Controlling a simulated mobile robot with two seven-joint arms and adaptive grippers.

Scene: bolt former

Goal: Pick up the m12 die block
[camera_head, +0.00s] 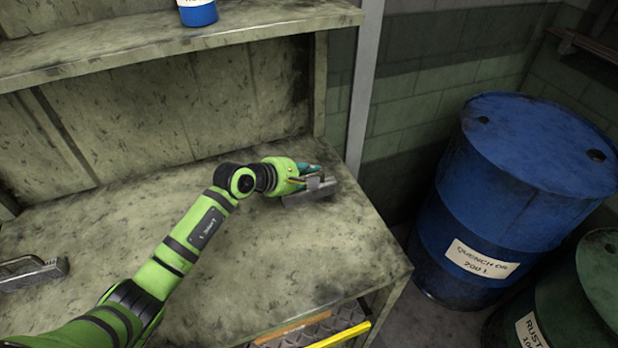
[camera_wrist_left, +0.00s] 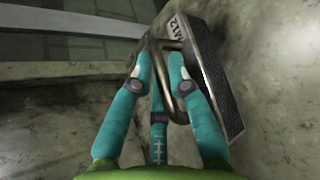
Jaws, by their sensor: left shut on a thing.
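The m12 die block (camera_head: 310,196) is a grey metal block at the right end of the bench top. In the left wrist view the block (camera_wrist_left: 211,85) shows a dark patterned face, a label reading M12 and a bent metal handle (camera_wrist_left: 182,82). My left gripper (camera_head: 312,177) is at the block, its teal fingers (camera_wrist_left: 163,72) shut on the handle. I cannot tell whether the block touches the bench. My right gripper is not in view.
Another grey block with a handle (camera_head: 34,272) sits at the bench's left. A shelf (camera_head: 120,48) with a blue can (camera_head: 198,12) runs above the bench (camera_head: 277,262). A blue drum (camera_head: 520,190) and a green drum (camera_head: 560,310) stand on the right. The middle of the bench is clear.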

